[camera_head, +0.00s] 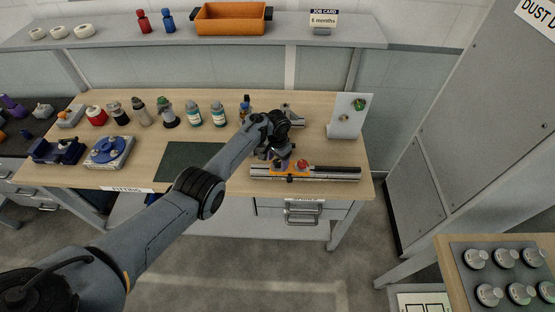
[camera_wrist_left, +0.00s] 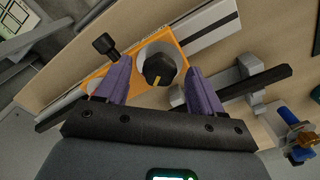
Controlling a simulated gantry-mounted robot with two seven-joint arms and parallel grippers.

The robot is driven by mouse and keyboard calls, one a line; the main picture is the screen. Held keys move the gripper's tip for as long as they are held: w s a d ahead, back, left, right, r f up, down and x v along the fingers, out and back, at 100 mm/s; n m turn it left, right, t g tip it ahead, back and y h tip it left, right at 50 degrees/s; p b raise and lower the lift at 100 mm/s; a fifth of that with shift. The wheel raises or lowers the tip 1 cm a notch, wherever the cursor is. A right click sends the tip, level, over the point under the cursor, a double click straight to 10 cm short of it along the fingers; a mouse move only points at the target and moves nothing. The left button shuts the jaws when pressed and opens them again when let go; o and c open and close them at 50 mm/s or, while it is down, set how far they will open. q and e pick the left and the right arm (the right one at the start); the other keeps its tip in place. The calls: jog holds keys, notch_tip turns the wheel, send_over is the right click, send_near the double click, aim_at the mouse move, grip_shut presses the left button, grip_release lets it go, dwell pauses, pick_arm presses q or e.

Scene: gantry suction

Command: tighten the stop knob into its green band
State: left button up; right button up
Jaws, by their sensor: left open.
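A black knob with a yellow mark (camera_wrist_left: 158,68) sits on a round grey face in an orange plate (camera_wrist_left: 182,35) in the left wrist view. I take it for the stop knob; I can make out no green band there. My left gripper (camera_wrist_left: 160,88) is open, its purple fingers apart on either side of the knob. In the head view the left gripper (camera_head: 279,161) is over the orange plate (camera_head: 261,169) on the long rail (camera_head: 335,174), hiding most of that area. My right gripper is not in view.
A smaller black knob (camera_wrist_left: 105,45) stands out from the plate's edge. A red knob (camera_head: 302,164) and a black bar (camera_head: 336,169) are on the rail. An upright grey panel (camera_head: 346,118) stands behind, right. Several bottles line the table's back; a dark green mat (camera_head: 190,160) lies left.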

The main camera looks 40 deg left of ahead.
aim_at(278, 162)
pick_arm(q)
notch_tip(278, 162, up, 11)
jog(key=p, duration=0.3)
dwell(0.4)
jog(key=shift+f, duration=0.1)
